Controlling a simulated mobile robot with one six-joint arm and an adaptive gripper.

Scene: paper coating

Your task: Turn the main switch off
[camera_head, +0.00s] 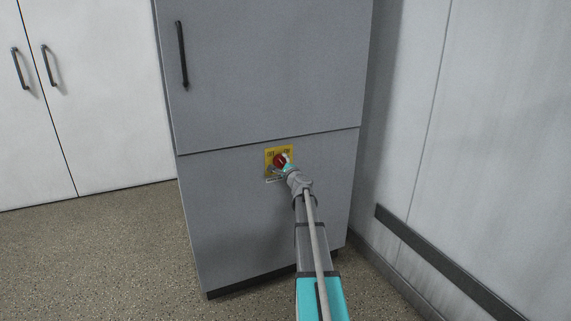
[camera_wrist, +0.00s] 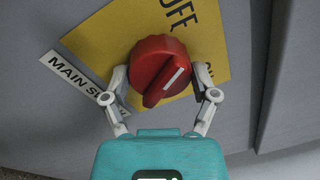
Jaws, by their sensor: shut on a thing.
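The main switch is a round red knob (camera_wrist: 157,68) on a yellow plate (camera_wrist: 212,34) set in the grey cabinet front. In the wrist view the plate shows "OFF" lettering, and the knob's white mark slants toward the upper right of the picture. A white label (camera_wrist: 72,78) reading "MAIN SW..." is partly hidden by a finger. My gripper (camera_wrist: 163,82) has a finger on each side of the knob and is shut on it. In the head view the red knob (camera_head: 280,160) and yellow plate (camera_head: 268,152) show just beyond my gripper (camera_head: 284,163).
The tall grey cabinet (camera_head: 235,220) has a dark vertical handle (camera_head: 181,55) on its upper door. White cupboards (camera_head: 105,110) stand at the left. A wall with a dark rail (camera_head: 450,260) runs close on the right. The speckled floor (camera_head: 100,260) is clear at the left.

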